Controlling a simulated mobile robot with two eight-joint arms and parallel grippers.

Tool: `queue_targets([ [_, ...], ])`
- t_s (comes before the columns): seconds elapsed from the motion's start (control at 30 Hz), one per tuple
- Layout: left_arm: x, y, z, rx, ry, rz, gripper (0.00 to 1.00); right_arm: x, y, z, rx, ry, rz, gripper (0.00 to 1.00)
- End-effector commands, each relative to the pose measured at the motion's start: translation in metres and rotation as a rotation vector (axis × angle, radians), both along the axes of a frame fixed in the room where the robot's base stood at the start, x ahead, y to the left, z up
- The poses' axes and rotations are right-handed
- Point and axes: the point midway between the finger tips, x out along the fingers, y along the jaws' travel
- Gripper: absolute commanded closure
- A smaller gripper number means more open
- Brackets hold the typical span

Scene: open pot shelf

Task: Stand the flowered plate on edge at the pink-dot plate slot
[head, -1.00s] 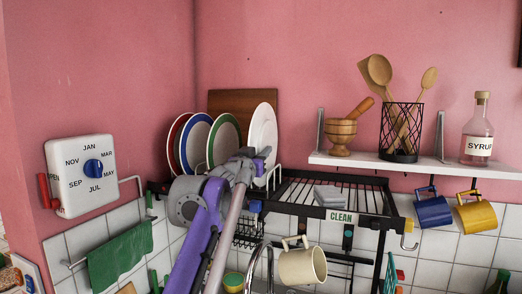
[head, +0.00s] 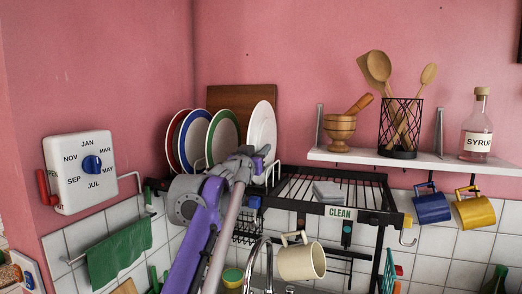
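A white plate (head: 262,128) with a faint pattern stands nearly upright on edge, at the right end of a row of plates on the rack (head: 326,187). I take it for the flowered plate, but its flowers are too faint to make out. My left gripper (head: 254,159) is at the plate's lower left edge, overlapping it in the picture. Its fingertips are too small and covered to show whether they grip the plate or are apart. The pink dot and the foot of the plate's slot are hidden behind my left arm. My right gripper is not in view.
Red-rimmed (head: 174,143), blue-rimmed (head: 195,140) and green-rimmed (head: 223,137) plates stand to the left, before a brown board (head: 240,97). A folded grey cloth (head: 328,192) lies on the rack's otherwise clear right part. A cream mug (head: 302,262) hangs below.

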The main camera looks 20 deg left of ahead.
Motion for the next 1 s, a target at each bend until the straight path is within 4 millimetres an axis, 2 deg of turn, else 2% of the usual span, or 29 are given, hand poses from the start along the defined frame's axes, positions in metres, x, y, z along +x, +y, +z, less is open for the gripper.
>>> queue_targets([
  [0.03,0.0,0.0,0.001,0.0,-0.001,-0.001,0.71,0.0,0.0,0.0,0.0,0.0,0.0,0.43],
  [0.17,0.0,0.0,0.0,0.0,-0.001,0.0,0.47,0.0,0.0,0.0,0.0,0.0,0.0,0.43],
  [0.2,0.0,0.0,0.0,0.0,0.0,0.0,0.45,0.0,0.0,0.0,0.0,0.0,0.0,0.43],
  [0.7,-0.002,0.0,-0.001,0.001,0.001,0.001,0.45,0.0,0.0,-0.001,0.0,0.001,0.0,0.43],
  [0.87,-0.019,-0.001,-0.005,0.0,0.002,0.001,0.45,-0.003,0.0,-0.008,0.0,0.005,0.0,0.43],
  [1.0,-0.045,-0.002,-0.009,0.001,0.002,0.002,0.45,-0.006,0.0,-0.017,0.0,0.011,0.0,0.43],
])
